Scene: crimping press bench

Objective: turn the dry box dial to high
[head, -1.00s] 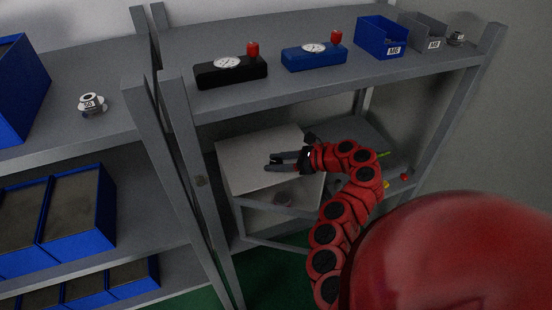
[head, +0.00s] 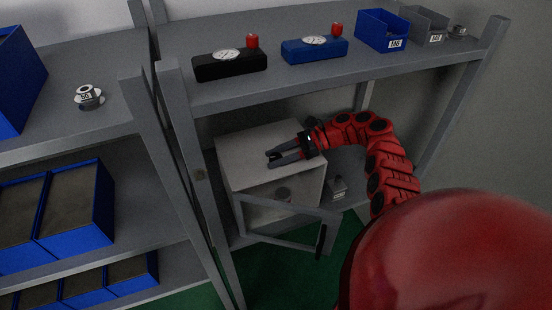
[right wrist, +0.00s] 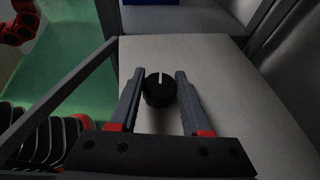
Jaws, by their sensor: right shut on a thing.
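The dry box (head: 242,150) is a pale box on the lower shelf, and its framed door (head: 275,242) stands open at the front. The dial (right wrist: 160,97) is a black round knob with a white mark on the box's pale top. In the right wrist view the mark points up the picture, away from my wrist. My right gripper (head: 271,157) is over the top of the box, its fingers on either side of the dial and shut on it. In the head view the fingers mostly hide the dial. My left gripper is in neither view.
The upper shelf above the box holds a black gauge block (head: 230,66), a blue gauge block (head: 314,49), a blue bin (head: 382,32) and a grey bin (head: 423,25). A small item (head: 336,187) stands right of the box. Shelf posts rise on the left.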

